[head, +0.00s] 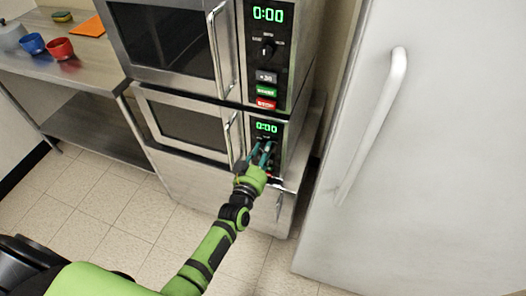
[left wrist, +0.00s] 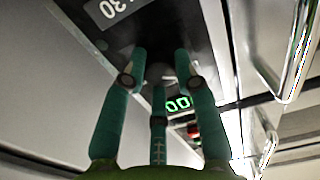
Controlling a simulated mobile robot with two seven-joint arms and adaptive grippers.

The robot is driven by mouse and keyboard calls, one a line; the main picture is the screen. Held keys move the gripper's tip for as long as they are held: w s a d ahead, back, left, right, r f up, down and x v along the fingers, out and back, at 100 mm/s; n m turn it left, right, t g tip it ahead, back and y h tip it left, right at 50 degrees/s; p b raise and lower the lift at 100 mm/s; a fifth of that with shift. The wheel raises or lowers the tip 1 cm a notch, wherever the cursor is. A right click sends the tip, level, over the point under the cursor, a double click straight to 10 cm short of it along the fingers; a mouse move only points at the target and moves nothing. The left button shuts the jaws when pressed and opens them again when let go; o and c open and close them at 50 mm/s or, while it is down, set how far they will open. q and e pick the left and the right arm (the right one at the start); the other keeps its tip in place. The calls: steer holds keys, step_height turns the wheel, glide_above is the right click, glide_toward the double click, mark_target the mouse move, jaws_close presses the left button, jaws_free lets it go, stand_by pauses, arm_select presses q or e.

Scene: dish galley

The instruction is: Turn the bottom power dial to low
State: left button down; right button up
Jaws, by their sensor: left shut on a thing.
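Two steel microwaves are stacked in the head view. The bottom microwave (head: 190,128) has a black control panel with a green 0:00 display (head: 267,128); part of the display also shows upside down in the left wrist view (left wrist: 178,104). My left gripper (head: 264,152) is at this panel, just below the display, with its teal fingers closed around the bottom power dial. The fingers hide most of the dial, and I cannot tell which setting it points to. In the left wrist view the fingertips (left wrist: 160,62) meet the panel beside the +30 button (left wrist: 108,8). My right gripper is not in view.
The top microwave (head: 160,35) has its own dial (head: 267,47) and 0:00 display. Door handles (head: 233,140) stand out left of the panel. A large white door (head: 430,150) is on the right. A steel counter (head: 60,68) with bowls is at left. The tiled floor is clear.

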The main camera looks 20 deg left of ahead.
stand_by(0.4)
arm_select(q)
steer(key=c, duration=1)
jaws_free()
steer(key=shift+o, duration=0.2)
steer(key=s, duration=1.2)
steer(key=shift+a, duration=0.2)
